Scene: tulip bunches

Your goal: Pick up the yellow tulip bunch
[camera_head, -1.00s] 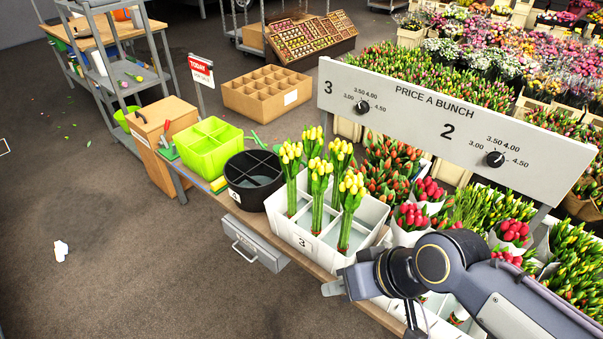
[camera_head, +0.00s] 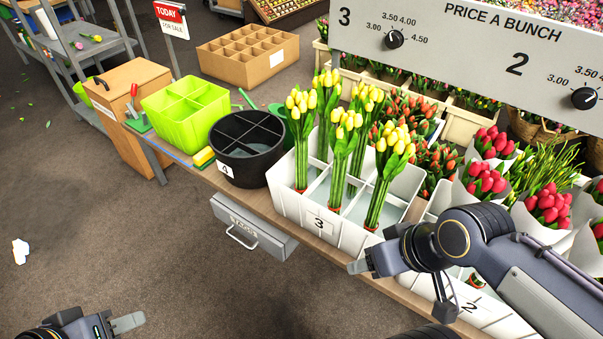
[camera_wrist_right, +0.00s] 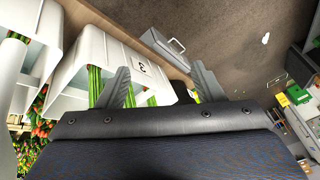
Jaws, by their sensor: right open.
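Several yellow tulip bunches (camera_head: 341,135) stand upright in the white divided bin (camera_head: 289,206) marked 3. My right gripper (camera_head: 362,265) is in front of that bin's right end, apart from the flowers. In the right wrist view its two fingers (camera_wrist_right: 160,82) are spread and empty, with green stems and the bin marked 3 (camera_wrist_right: 128,62) beyond them. My left gripper (camera_head: 122,325) is at the bottom left edge over the floor, far from the flowers. Only part of it shows, so its opening is unclear.
A black bucket (camera_head: 240,171) marked 4 and a green divided bin (camera_head: 178,125) stand left of the white bin. A price board (camera_head: 460,70) stands behind it. Red tulip bunches (camera_head: 487,180) fill the right side.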

